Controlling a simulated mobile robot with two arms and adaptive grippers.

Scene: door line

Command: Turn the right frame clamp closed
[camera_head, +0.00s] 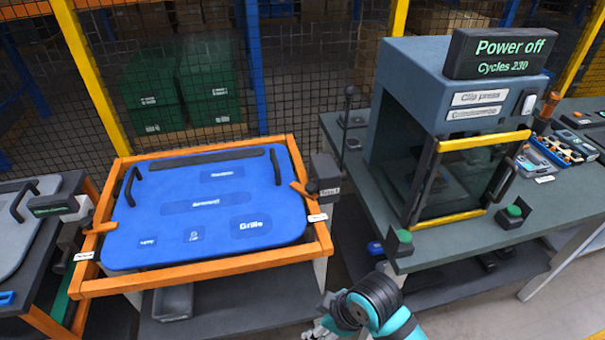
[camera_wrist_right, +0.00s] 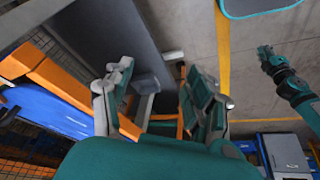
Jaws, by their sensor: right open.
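The orange frame (camera_head: 200,263) holds a blue panel (camera_head: 180,215) at the left-centre of the head view. The right frame clamp (camera_head: 303,190) has an orange lever lying aslant by the frame's right side, beside a dark block. My right gripper (camera_head: 318,330) is at the bottom edge of the head view, partly cut off, below and apart from the clamp. In the right wrist view, its fingers (camera_wrist_right: 160,100) are spread with nothing gripped; an orange bar shows beyond them. A teal arm with a dark hand, apparently my left gripper (camera_wrist_right: 268,60), shows at the right; its fingers are too small to judge.
A grey press (camera_head: 415,80) reading "Power off" stands on the bench to the right, with green buttons at its front. A left clamp (camera_head: 100,228) sits on the frame's left side. A mesh fence stands behind. A dark post (camera_head: 346,115) rises between frame and press.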

